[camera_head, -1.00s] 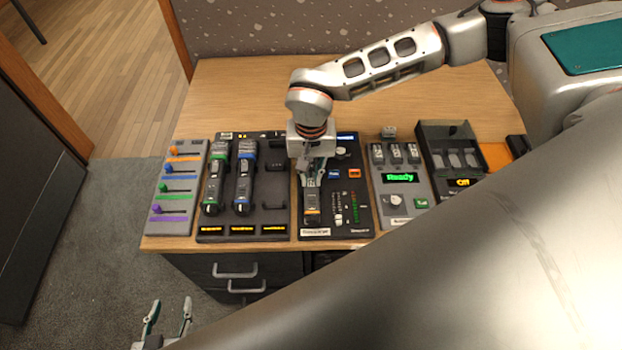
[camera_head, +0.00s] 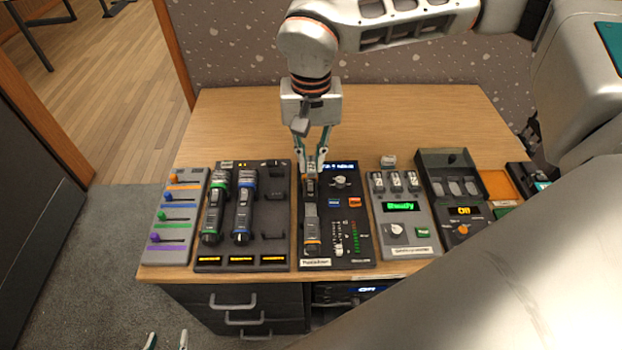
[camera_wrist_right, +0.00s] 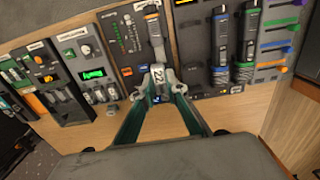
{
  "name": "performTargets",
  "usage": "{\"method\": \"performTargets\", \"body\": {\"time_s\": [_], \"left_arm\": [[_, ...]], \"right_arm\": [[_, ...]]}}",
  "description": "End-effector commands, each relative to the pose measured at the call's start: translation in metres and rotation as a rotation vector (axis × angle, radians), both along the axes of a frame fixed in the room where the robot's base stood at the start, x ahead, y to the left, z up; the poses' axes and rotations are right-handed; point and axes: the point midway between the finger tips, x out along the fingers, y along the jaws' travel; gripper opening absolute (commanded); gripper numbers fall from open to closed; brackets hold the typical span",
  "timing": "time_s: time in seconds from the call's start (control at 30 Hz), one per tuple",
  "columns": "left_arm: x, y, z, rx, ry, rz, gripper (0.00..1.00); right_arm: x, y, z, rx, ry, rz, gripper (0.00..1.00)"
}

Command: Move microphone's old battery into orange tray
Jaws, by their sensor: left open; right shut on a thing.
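The microphone (camera_head: 311,232) lies lengthwise on the black middle panel (camera_head: 361,243). It also shows in the right wrist view (camera_wrist_right: 156,35). My right gripper (camera_head: 314,174) is at the far end of the microphone, pointing down. It is shut on a small dark battery with a pale number label (camera_wrist_right: 158,74), seen between the fingertips in the right wrist view. Whether the battery is fully clear of the microphone is hard to tell. The orange tray (camera_head: 497,184) is at the right of the desk, partly hidden by my arm. My left gripper (camera_head: 166,341) is open and empty at the bottom edge, mostly cut off.
Two more microphones (camera_head: 217,209) lie in a rack on the left, beside a panel of coloured faders (camera_head: 172,220). A grey charger (camera_head: 405,222) with several batteries and a black open-lidded box (camera_head: 447,169) stand between the microphone and the tray. The desk's back (camera_head: 240,115) is clear.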

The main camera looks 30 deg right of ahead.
Motion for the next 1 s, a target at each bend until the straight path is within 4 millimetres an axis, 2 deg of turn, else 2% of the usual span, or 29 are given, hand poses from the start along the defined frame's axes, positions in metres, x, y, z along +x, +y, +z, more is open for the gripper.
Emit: {"method": "performTargets", "body": {"time_s": [0.1, 0.2, 1.0], "left_arm": [[0.000, 0.000, -0.001, 0.000, 0.000, 0.000, 0.42], [0.000, 0.000, -0.001, 0.000, 0.000, 0.000, 0.42], [0.000, 0.000, 0.034, 0.000, 0.001, 0.000, 0.42]], "right_arm": [[0.000, 0.000, 0.020, 0.000, -0.002, 0.000, 0.00], [0.000, 0.000, 0.029, 0.000, -0.002, 0.000, 0.00], [0.000, 0.000, 0.075, 0.000, 0.000, 0.001, 0.00]]}}
